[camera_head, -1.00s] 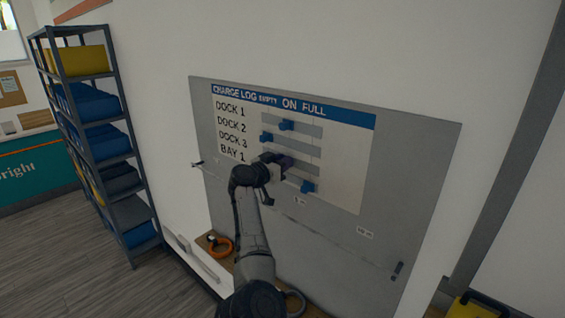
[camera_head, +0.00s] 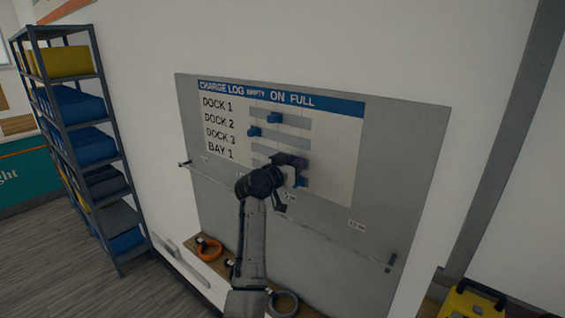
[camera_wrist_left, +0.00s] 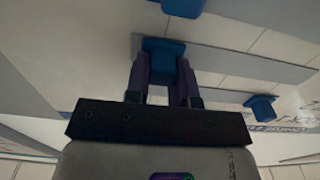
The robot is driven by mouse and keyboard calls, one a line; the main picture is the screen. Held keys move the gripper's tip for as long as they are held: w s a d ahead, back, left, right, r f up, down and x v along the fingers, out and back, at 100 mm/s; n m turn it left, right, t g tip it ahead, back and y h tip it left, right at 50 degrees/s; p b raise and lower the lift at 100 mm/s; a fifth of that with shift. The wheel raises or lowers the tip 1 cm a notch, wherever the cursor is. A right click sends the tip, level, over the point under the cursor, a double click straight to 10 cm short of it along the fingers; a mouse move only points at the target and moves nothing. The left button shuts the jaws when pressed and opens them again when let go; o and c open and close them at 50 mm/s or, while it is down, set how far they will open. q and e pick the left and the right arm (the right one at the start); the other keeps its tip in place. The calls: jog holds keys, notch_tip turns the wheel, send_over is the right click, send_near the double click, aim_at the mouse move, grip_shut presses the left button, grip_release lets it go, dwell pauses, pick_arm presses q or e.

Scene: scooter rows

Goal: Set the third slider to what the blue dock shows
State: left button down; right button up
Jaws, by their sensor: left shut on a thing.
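A grey wall board (camera_head: 400,150) carries a white charge log panel with rows DOCK 1, DOCK 2, DOCK 3 and BAY 1, headed EMPTY, ON, FULL. The first blue slider (camera_head: 273,118) sits near mid-track, the second (camera_head: 254,132) near the left end, and the fourth (camera_head: 302,182) toward the right, partly covered. My left gripper (camera_head: 294,163) is at the third row, covering its slider. In the left wrist view its fingers are shut on a blue slider knob (camera_wrist_left: 163,48). Two other blue knobs (camera_wrist_left: 260,107) show there. No blue dock and no right gripper are in view.
A shelf rack (camera_head: 75,140) with blue and yellow bins stands left. A yellow case (camera_head: 472,303) is at lower right.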

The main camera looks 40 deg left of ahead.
pick_arm(q)
jog(key=shift+d+r, duration=0.2)
jog(key=c, duration=1)
grip_release()
jog(key=shift+f, duration=0.1)
jog(key=shift+o, duration=0.2)
jog(key=shift+f, duration=0.1)
jog(key=s+b, duration=0.3)
jog(key=s, duration=1)
jog(key=shift+s+a, duration=0.4)
